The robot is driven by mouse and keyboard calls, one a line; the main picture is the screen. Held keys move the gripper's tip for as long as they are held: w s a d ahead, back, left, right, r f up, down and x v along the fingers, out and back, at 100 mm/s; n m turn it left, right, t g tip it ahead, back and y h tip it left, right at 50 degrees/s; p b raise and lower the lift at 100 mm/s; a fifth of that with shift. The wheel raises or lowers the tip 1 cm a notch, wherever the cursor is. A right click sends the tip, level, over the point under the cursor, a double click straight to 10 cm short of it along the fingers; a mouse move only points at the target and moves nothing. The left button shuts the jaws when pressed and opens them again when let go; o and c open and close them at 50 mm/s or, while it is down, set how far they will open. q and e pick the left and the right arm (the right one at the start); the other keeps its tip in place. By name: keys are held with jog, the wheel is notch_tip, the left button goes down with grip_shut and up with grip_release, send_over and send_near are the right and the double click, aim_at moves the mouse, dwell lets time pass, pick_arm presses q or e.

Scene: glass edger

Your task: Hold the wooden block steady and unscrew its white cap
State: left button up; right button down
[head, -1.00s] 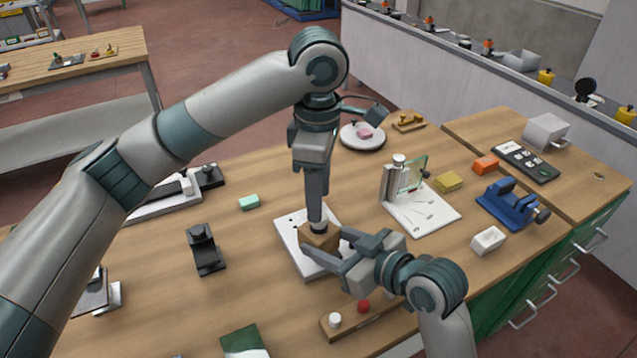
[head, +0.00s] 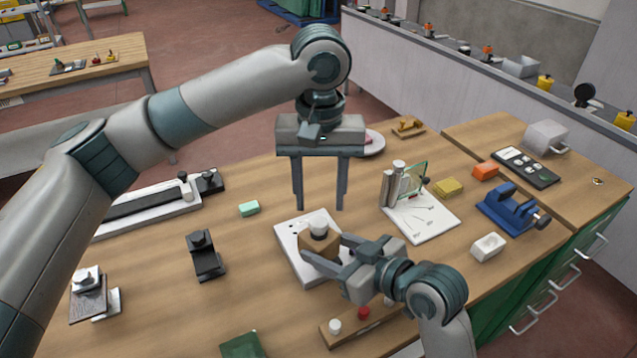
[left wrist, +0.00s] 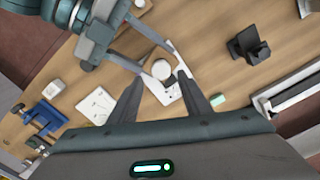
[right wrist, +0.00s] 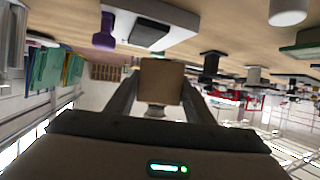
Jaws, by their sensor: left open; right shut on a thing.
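The wooden block (head: 318,246) stands on a white plate (head: 288,238) in the middle of the table. Its white cap (head: 319,229) is on top; it also shows from above in the left wrist view (left wrist: 162,69). My right gripper (head: 323,255) is shut on the block from the right; the block also shows between its fingers in the right wrist view (right wrist: 161,82). My left gripper (head: 320,208) is open and empty, above and behind the block, with its fingers pointing down and spread wide. It does not touch the cap.
A board with a white and a red knob (head: 363,313) lies in front of my right gripper. A white stand with a glass pane (head: 424,214) and a blue vise (head: 508,207) are to the right. A black stand (head: 205,255) is at left, with bare wood around it.

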aim_at(319, 221)
pick_arm(q)
jog(key=m, duration=0.7)
jog(key=shift+r, duration=0.3)
jog(key=m, duration=0.6)
jog(key=shift+r, duration=0.25)
jog(key=m, duration=0.6)
jog(key=shift+r, duration=0.25)
jog(key=m, duration=0.7)
jog(key=shift+a+r, duration=0.1)
jog(key=shift+r, duration=0.15)
jog(key=shift+f, duration=0.15)
jog(key=shift+f, duration=3.85)
